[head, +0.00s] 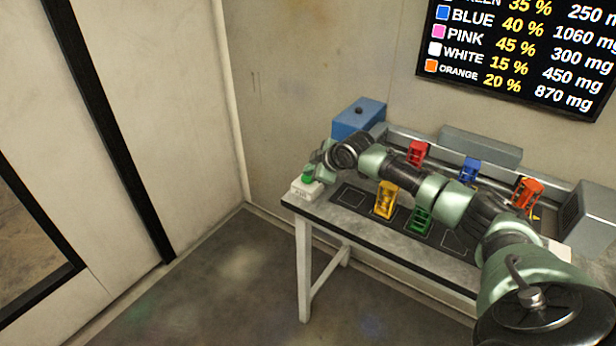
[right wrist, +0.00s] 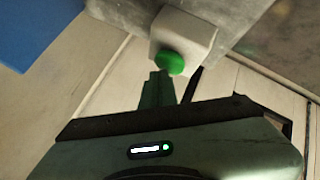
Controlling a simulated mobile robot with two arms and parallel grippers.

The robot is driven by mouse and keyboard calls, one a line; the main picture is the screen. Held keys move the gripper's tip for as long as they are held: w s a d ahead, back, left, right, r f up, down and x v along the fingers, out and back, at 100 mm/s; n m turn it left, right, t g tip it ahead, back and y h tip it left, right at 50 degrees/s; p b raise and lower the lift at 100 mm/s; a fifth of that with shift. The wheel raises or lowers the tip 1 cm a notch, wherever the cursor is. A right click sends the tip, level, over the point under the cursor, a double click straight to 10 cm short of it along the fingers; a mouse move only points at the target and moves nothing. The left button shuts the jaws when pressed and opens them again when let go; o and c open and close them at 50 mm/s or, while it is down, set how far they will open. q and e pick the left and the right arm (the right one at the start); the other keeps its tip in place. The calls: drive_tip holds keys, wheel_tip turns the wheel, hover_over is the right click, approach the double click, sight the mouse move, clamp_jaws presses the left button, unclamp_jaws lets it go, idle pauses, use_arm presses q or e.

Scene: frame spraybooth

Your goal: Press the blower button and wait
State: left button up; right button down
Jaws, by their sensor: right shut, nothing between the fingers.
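The blower button is a green cap (head: 308,172) on a white box (head: 305,191) at the left end of the table. In the right wrist view the round green cap (right wrist: 169,63) sits on the white box (right wrist: 185,38). My right gripper (right wrist: 160,76) is shut and empty, its fingertips right at the edge of the green cap. I cannot tell whether they touch it or whether the cap is pressed in. In the head view my right arm reaches across the table and the gripper (head: 316,168) is small beside the button. My left gripper is not in view.
Coloured frames stand on the table: yellow (head: 386,200), green (head: 419,219), red (head: 418,152), blue (head: 469,170) and orange (head: 527,193). A blue box (head: 359,118) stands behind the button. A dark screen (head: 525,50) hangs on the wall. The floor left of the table is clear.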

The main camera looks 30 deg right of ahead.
drive_tip(key=shift+f, duration=0.4)
idle(0.3)
drive_tip(key=shift+r, duration=0.15)
drive_tip(key=shift+r+p, duration=0.85)
wheel_tip(320, 180, up, 5)
drive_tip(key=p, duration=0.4)
drive_tip(key=shift+r+p, duration=0.1)
drive_tip(key=shift+p, duration=0.3)
idle(4.2)
